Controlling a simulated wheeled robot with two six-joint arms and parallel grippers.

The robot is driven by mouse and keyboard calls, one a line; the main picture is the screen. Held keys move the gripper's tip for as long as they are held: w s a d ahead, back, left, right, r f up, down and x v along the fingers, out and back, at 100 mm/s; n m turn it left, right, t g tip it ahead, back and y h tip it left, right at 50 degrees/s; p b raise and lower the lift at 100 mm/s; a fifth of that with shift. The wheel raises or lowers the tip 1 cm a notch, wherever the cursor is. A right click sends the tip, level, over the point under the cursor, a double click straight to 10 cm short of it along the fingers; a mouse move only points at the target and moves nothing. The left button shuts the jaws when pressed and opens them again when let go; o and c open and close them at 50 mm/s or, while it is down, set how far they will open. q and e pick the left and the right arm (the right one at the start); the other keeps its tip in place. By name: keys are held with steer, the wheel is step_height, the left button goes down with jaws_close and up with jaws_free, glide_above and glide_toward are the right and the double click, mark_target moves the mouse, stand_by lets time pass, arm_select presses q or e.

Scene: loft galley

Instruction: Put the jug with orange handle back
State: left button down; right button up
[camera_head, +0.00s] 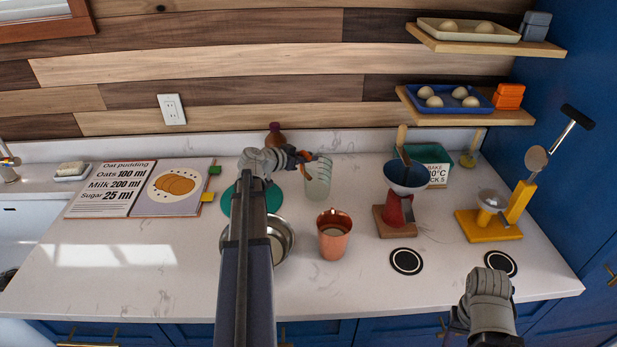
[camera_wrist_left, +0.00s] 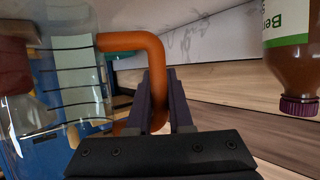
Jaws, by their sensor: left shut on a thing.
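The clear jug (camera_head: 318,182) with dark measuring lines is behind the copper cup, near the middle of the counter. Its orange handle (camera_wrist_left: 148,48) is on its left side in the head view. My left gripper (camera_head: 301,158) is shut on that handle; its two fingers (camera_wrist_left: 160,103) close around it in the left wrist view. The jug's body (camera_wrist_left: 62,85) fills the left of that view. I cannot tell whether its base touches the counter. My right gripper (camera_head: 487,308) hangs at the lower right, away from the jug; its fingertips are hidden.
A copper cup (camera_head: 334,243) and a metal bowl (camera_head: 284,232) stand in front. A green round mat (camera_head: 277,198) is partly under my left arm. A brown bottle (camera_head: 275,136) stands behind. A red stand with a blue funnel (camera_head: 406,178) and yellow stand (camera_head: 487,226) are right.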

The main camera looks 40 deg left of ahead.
arm_select(q)
step_height(320, 180, down, 5)
steer(key=b, duration=0.4)
steer(key=shift+r+b, duration=0.15)
steer(key=shift+b, duration=0.2)
steer(key=shift+r, duration=0.15)
steer(key=c, duration=0.8)
jaws_free()
steer(key=shift+f, duration=0.25)
steer(key=shift+p+v, duration=2.3)
steer(key=shift+v, duration=3.75)
steer(key=shift+a, duration=0.2)
